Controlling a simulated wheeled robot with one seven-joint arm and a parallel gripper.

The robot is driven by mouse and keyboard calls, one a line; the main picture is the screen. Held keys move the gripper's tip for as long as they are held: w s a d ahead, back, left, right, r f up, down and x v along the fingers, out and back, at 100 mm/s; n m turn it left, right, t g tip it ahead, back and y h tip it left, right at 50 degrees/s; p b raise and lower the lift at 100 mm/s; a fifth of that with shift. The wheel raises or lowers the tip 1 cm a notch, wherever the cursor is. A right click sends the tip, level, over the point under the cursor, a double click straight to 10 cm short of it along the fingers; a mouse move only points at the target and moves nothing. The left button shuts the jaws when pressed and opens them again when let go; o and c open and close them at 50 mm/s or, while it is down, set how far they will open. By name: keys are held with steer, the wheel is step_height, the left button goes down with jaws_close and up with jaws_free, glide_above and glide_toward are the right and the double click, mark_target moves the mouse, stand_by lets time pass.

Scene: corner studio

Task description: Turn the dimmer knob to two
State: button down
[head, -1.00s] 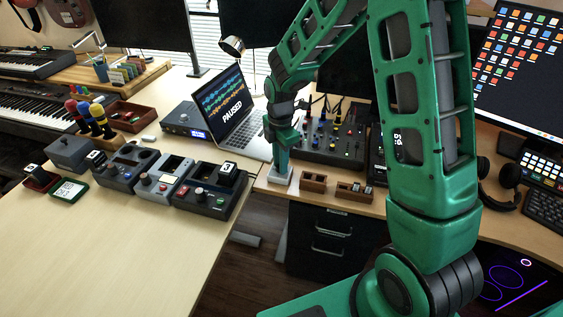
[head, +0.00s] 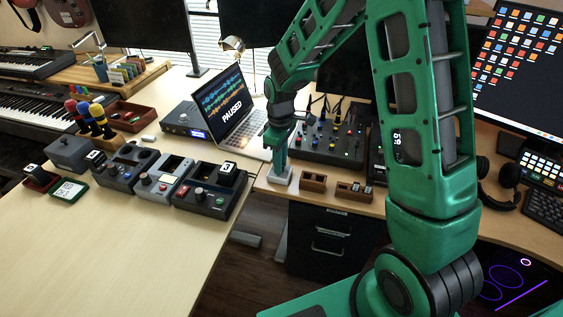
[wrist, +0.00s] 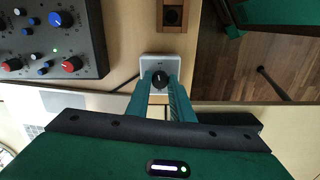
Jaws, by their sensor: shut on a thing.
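The dimmer is a small white box (wrist: 150,63) with a round black knob (wrist: 160,80) on top, in the wrist view. In the head view the white box (head: 279,179) sits near the front edge of the desk, right of the laptop. My gripper (wrist: 160,84) points down at it, its two green fingers shut on the black knob, one on each side. In the head view my gripper (head: 280,165) stands over the box and hides the knob. I cannot read the dial marks or the knob's setting.
The laptop (head: 233,110) stands close on the left. A mixer with coloured knobs (head: 333,140) is behind, also in the wrist view (wrist: 52,38). Small wooden boxes (head: 314,182) sit right of the dimmer. A gap separates the two desks.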

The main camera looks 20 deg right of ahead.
steer(key=m, duration=0.5)
steer(key=shift+a, duration=0.15)
steer(key=m, duration=1.1)
steer(key=shift+w, duration=0.1)
steer(key=shift+m, duration=2.4)
steer(key=shift+d, duration=0.2)
steer(key=c, duration=1.6)
jaws_free()
steer(key=shift+o, duration=0.2)
step_height(320, 180, up, 11)
steer(key=shift+f, duration=0.15)
